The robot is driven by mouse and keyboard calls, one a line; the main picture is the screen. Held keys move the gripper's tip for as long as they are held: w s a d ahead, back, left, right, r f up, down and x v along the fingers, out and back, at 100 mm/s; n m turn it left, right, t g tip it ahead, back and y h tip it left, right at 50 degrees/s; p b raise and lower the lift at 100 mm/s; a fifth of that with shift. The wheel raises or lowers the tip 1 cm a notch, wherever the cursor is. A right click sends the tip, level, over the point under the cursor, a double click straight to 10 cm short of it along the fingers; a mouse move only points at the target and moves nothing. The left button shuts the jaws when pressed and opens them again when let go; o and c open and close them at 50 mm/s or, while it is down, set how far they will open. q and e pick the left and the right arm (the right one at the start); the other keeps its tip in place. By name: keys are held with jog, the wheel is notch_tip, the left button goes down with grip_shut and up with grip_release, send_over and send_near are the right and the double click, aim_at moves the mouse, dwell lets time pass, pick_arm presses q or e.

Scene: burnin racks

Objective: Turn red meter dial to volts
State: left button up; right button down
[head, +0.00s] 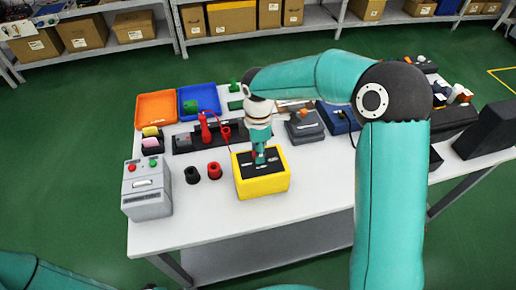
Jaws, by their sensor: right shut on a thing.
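A yellow-edged meter-like box (262,187) with a black top face stands near the front middle of the white table. My right gripper (259,156) points down onto its black face. It is shut on what seems to be the dial there; the fingers hide the dial, so its setting cannot be read. Pale marks show on the black face beside the fingers. I see no clearly red meter; a red looped lead or clip (206,128) stands behind and to the left. My left gripper is outside the view; only part of my left arm shows at the bottom left.
A grey box (147,196) with red and green buttons stands at the front left. Black (192,175) and red (214,170) round pieces sit beside the yellow box. Orange (156,109) and blue (199,99) trays lie behind. The front table edge is clear.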

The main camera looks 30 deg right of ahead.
jog(key=shift+w+r+n, duration=0.1)
jog(key=shift+n, duration=0.8)
jog(key=c, duration=0.8)
grip_release()
jog(key=shift+o, duration=0.2)
notch_tip(320, 180, up, 12)
jog(key=shift+d, duration=0.1)
